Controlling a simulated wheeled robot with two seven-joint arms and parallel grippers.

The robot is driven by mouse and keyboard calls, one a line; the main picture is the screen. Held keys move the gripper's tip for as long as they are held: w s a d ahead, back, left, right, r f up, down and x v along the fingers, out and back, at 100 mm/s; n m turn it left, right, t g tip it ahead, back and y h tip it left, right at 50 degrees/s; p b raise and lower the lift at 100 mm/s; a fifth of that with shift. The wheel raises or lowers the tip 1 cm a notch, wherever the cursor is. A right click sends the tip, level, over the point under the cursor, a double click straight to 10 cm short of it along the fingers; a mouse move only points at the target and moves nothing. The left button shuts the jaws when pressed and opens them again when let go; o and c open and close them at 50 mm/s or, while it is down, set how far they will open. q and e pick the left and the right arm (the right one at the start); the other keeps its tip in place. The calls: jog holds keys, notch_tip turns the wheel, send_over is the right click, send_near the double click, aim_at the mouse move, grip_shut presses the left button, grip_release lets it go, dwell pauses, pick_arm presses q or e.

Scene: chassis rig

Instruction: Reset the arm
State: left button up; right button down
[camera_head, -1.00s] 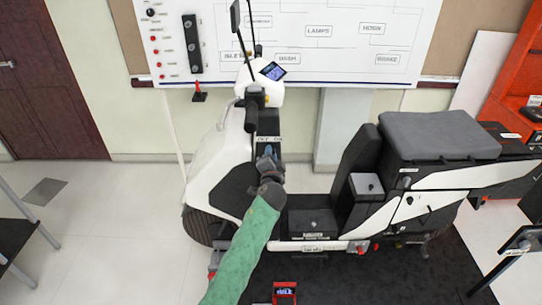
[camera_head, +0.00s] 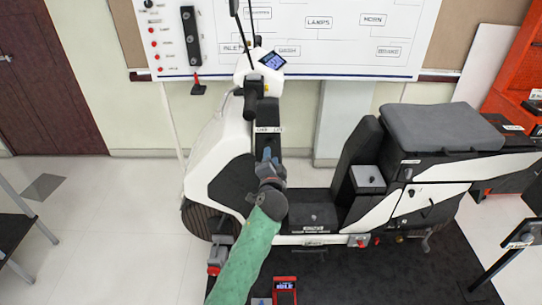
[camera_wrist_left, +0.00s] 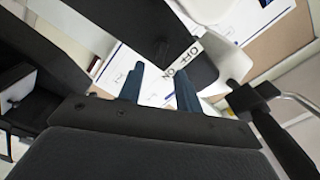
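My left arm, in a green sleeve, reaches up from the bottom of the head view. My left gripper (camera_head: 268,157) is in front of the scooter's (camera_head: 222,150) front column, below a small white label (camera_head: 268,129). In the left wrist view its two blue fingers (camera_wrist_left: 158,88) stand apart with nothing between them. I cannot tell whether the fingers touch the panel. My right gripper is not in view.
The scooter's seat (camera_head: 440,128) and side boxes are to the right. A red handheld device (camera_head: 285,290) lies on the dark mat (camera_head: 400,275) near the bottom. A white diagram board (camera_head: 330,45) hangs behind. An orange shelf (camera_head: 515,75) stands at far right.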

pick_arm(q)
jog(key=shift+s, duration=0.6)
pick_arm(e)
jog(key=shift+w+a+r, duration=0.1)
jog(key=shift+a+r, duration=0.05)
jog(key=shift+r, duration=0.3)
